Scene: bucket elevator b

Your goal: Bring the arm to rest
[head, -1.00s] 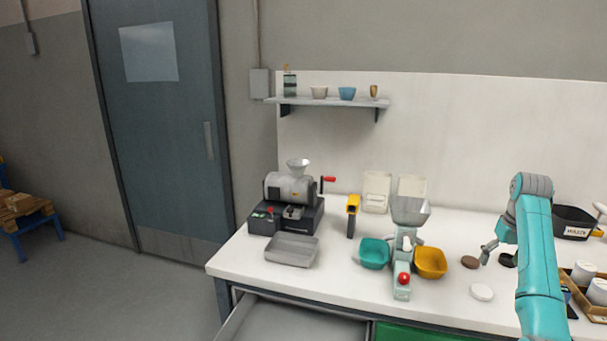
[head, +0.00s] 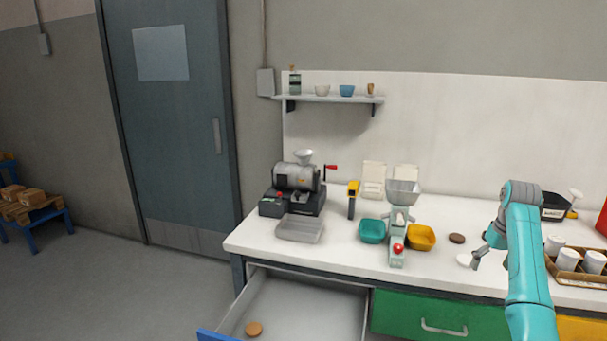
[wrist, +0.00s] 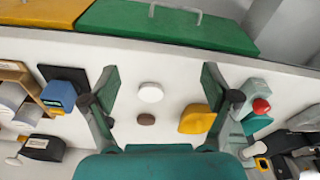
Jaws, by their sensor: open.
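My arm (head: 528,270) stands at the right of the head view, bent over the white bench. My gripper (head: 478,255) is open and empty above the bench top. In the wrist view its two fingers (wrist: 160,82) are spread wide. A white disc (wrist: 151,92) and a brown disc (wrist: 146,119) show between them on the bench, apart from the fingers. In the head view the white disc (head: 464,259) is partly behind the gripper, and the brown disc (head: 457,238) lies left of it.
The small hopper machine (head: 398,230) stands between a teal bowl (head: 372,231) and a yellow bowl (head: 421,237). A box of white cups (head: 567,275) is right of my arm. An open drawer (head: 290,305) holds a brown disc (head: 254,329). A green drawer (head: 400,311) is shut.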

